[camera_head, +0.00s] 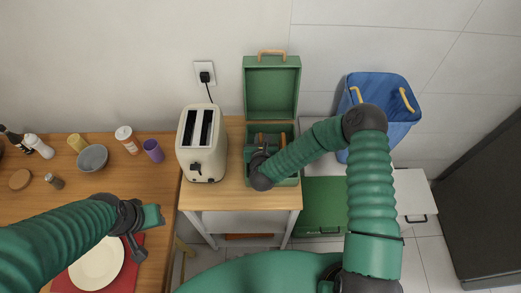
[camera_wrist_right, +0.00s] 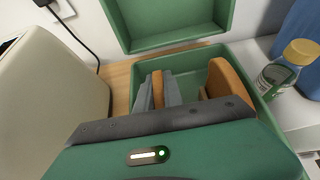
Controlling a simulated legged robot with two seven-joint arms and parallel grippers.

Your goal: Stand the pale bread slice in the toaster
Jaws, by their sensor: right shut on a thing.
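The cream toaster (camera_head: 187,158) stands on the small wooden table with two empty dark slots on top; its side also shows at the left of the right wrist view (camera_wrist_right: 50,90). My right gripper (camera_wrist_right: 159,90) is down inside the open green bread box (camera_head: 290,181), right of the toaster. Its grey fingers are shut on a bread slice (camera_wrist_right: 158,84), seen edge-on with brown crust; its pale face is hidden. Another bread slice (camera_wrist_right: 226,78) stands in the box, right of the fingers. My left gripper (camera_head: 150,222) is over the left table, far from the bread; its jaw opening is unclear.
The box's raised lid (camera_head: 272,90) stands behind it. A blue bin (camera_head: 398,130) is at the right, and a jar (camera_wrist_right: 275,75) stands beside the box. The left table holds a white plate (camera_head: 97,267), a grey bowl (camera_head: 92,158) and a purple cup (camera_head: 154,151).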

